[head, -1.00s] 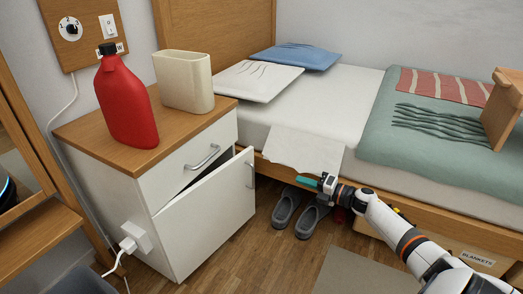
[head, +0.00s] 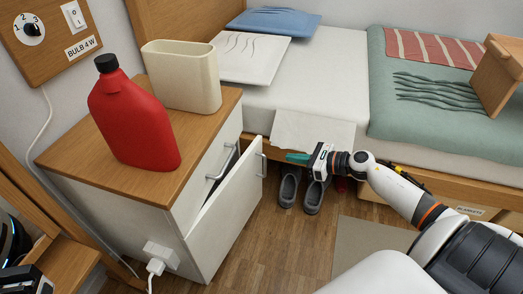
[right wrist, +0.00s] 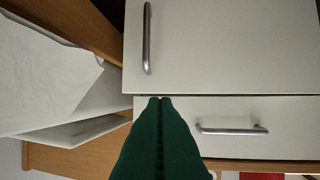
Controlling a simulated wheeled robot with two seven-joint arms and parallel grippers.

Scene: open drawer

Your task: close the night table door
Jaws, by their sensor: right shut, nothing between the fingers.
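The white night table (head: 135,225) has a wooden top and stands at the left of the head view. Its door (head: 225,220) is ajar, with the free edge and handle (head: 263,165) swung out to the right. The drawer (head: 206,168) above has its own handle (head: 222,163). My right gripper (head: 290,158) is shut and empty, right of the door's handle and apart from it. In the right wrist view its green fingers (right wrist: 160,102) appear before the seam between door (right wrist: 225,50) and drawer (right wrist: 285,112); the picture is upside down. My left gripper is not recognisable.
A red bottle (head: 130,115) and a cream bin (head: 182,78) stand on the night table. The bed (head: 320,75) lies behind my right arm. Grey shoes (head: 288,188) are on the floor by the bed. A white plug (head: 160,256) is on the table's side. Floor before the door is clear.

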